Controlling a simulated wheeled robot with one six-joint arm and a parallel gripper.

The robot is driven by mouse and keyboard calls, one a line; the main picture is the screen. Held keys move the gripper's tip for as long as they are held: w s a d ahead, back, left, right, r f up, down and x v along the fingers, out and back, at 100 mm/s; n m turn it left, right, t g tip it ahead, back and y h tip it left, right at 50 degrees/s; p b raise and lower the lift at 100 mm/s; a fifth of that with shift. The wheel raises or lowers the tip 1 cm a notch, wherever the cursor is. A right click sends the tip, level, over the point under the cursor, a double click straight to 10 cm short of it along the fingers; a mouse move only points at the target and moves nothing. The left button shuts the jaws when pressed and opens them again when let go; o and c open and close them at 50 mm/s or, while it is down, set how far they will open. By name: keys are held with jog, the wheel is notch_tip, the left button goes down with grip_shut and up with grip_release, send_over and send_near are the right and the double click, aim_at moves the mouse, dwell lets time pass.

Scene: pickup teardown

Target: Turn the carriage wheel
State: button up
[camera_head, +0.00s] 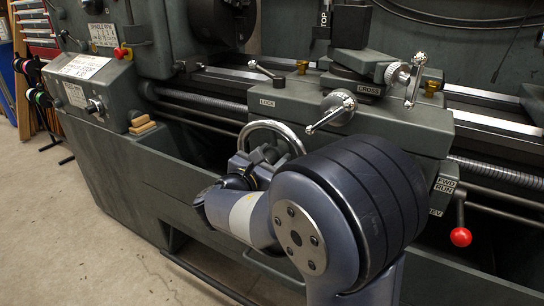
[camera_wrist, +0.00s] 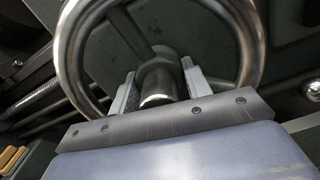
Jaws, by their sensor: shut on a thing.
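The carriage wheel (camera_head: 271,127) is a shiny metal ring on the front of the lathe's green-grey carriage. In the head view its lower part is hidden behind my arm. In the wrist view the wheel (camera_wrist: 247,45) fills the upper middle, with spokes behind its rim. My gripper (camera_wrist: 158,85) has its two fingers on either side of a short round metal handle (camera_wrist: 158,80), which sits inside the ring's outline in that view. The fingers are shut on this handle. In the head view my gripper (camera_head: 262,160) is at the wheel's lower left, partly hidden by my wrist.
A cross-slide handle (camera_head: 338,107) with a lever projects above and right of the wheel. A red-knobbed lever (camera_head: 460,236) hangs at the right. Wooden blocks (camera_head: 142,126) lie on a ledge at the left. Bare floor (camera_head: 100,245) is free at the lower left.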

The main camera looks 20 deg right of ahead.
jog(key=o, duration=1)
jog(key=shift+a, duration=0.1)
jog(key=p+v, duration=0.2)
jog(key=v, duration=0.8)
jog(key=shift+s+a+p, duration=0.25)
jog(key=shift+p, duration=0.15)
